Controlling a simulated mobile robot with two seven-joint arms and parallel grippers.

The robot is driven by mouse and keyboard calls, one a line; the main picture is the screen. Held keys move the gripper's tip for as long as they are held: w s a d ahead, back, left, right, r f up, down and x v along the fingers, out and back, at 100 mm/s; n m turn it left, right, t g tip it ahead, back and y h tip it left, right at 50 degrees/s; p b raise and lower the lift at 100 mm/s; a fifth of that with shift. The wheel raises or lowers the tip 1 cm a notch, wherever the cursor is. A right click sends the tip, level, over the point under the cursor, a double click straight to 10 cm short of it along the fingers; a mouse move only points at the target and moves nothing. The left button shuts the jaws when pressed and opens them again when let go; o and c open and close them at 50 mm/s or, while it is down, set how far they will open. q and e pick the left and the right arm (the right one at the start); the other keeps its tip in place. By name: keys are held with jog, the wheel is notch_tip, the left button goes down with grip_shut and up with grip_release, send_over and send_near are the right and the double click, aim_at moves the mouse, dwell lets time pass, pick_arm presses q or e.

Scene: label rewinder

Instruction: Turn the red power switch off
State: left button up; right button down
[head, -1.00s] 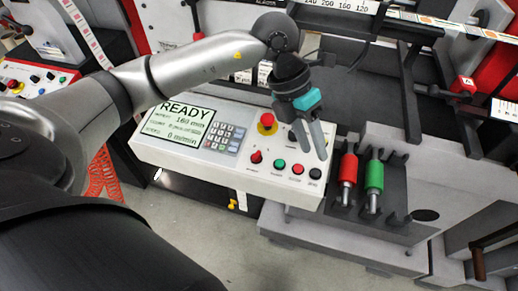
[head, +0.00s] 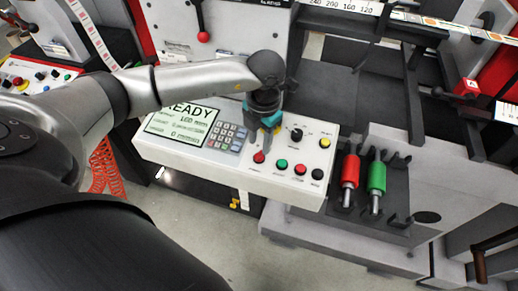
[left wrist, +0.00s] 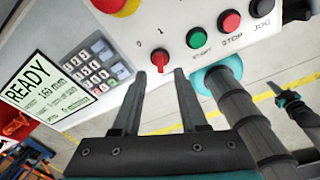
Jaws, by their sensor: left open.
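The red power switch (left wrist: 160,58) is a small knob on the white control panel, with 0 and 1 marked above it in the left wrist view. It also shows in the head view (head: 259,157), just left of the green button. My left gripper (left wrist: 161,73) is open and empty, its two fingers pointing at the panel. The switch lies just beyond the gap between the fingertips; contact cannot be told. In the head view the left gripper (head: 263,148) is over the switch and partly covers the panel behind it. The switch's pointer direction is too small to tell.
Green (left wrist: 196,38), red (left wrist: 229,20) and black (left wrist: 262,6) buttons sit right of the switch. The lit screen (head: 184,124) reads READY, beside a keypad (head: 226,136). A small teal-and-black shape (left wrist: 291,100) looks like my right gripper over the floor.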

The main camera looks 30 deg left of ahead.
aim_at(259, 154)
pick_arm(q)
jog(key=shift+a+f, duration=0.15)
jog(key=shift+f, duration=2.05)
jog(key=shift+c, duration=0.2)
grip_shut()
